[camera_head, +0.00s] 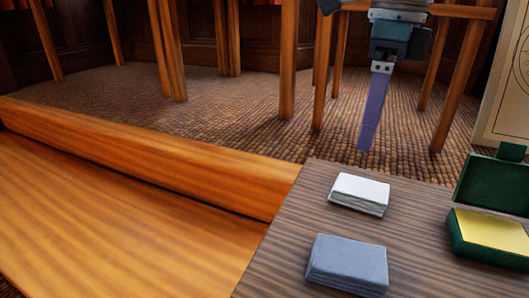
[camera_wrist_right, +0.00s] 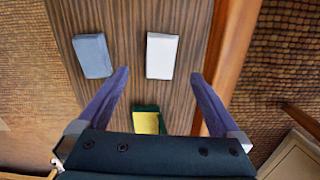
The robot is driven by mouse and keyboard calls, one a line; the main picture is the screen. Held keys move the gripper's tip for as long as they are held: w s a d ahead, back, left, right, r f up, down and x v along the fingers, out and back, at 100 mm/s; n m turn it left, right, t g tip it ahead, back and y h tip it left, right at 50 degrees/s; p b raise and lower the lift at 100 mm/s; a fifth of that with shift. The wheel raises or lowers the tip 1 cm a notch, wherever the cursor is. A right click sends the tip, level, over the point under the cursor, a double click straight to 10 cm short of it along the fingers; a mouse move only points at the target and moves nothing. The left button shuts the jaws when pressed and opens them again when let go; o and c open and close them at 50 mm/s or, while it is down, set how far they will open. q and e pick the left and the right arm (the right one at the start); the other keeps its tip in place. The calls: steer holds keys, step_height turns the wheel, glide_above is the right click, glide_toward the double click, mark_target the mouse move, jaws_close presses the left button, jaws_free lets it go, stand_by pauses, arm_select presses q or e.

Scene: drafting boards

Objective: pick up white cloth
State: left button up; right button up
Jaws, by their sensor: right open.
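The white cloth (camera_head: 360,193) is a small folded block lying flat on the striped wooden board, near its far edge in the head view. In the right wrist view the white cloth (camera_wrist_right: 162,55) lies beyond the fingertips, slightly right of centre. My right gripper (camera_head: 368,140) hangs above and behind the cloth in the head view, apart from it. In the right wrist view its two purple fingers (camera_wrist_right: 159,76) are spread wide with nothing between them. My left gripper is in neither view.
A blue-grey folded cloth (camera_head: 347,263) lies in front of the white one; it also shows in the right wrist view (camera_wrist_right: 93,56). A green open box (camera_head: 462,240) with a yellow block (camera_head: 492,234) stands at the right. Wooden legs (camera_head: 287,70) stand behind.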

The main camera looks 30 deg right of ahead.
steer(key=b, duration=0.2)
glide_above(360, 186)
steer(key=f, duration=0.5)
steer(key=shift+w+d, duration=0.2)
steer(key=f+b, duration=0.2)
steer(key=f, duration=0.1)
steer(key=f+b, duration=0.1)
steer(key=f, duration=0.1)
steer(key=shift+s+a+f+b, duration=0.15)
steer(key=shift+s+f+b, duration=0.1)
steer(key=shift+b, duration=0.1)
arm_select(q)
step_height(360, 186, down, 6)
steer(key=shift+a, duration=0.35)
arm_select(e)
steer(key=shift+r, duration=0.15)
steer(key=shift+c, duration=0.8)
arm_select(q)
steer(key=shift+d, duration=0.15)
arm_select(e)
steer(key=c, duration=1.1)
